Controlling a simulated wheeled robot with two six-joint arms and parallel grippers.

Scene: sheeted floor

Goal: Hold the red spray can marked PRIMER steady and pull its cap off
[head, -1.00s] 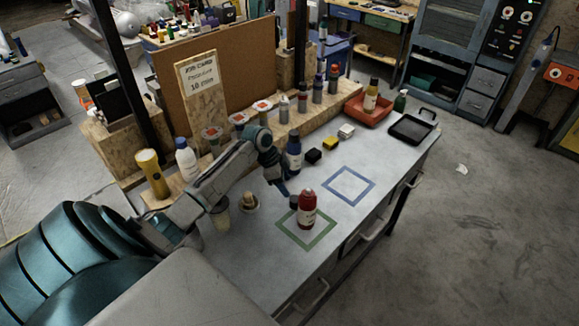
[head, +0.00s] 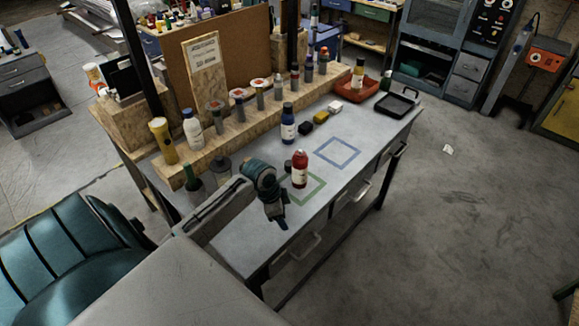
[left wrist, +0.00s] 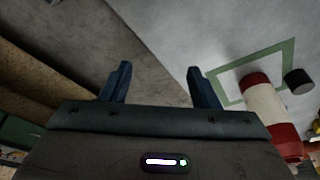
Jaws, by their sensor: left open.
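The red can (head: 300,170) stands upright in the green square outline on the bench, with a pale label whose print is too small to read. In the left wrist view the can (left wrist: 265,108) is at the right, with red ends and a white band. A small dark cylinder (head: 288,166), perhaps a cap, sits on the bench beside the can; the left wrist view shows it (left wrist: 298,82) apart from the can. My left gripper (head: 283,224) is open and empty, in front and to the left of the can. Its fingers (left wrist: 160,85) have nothing between them. My right gripper is out of view.
A blue bottle (head: 288,124), a black block (head: 305,129) and a yellow block (head: 321,118) stand behind the can. A wooden ledge (head: 235,130) with several cans runs along the back. A blue square outline (head: 338,152) is empty. The bench front edge is close to my gripper.

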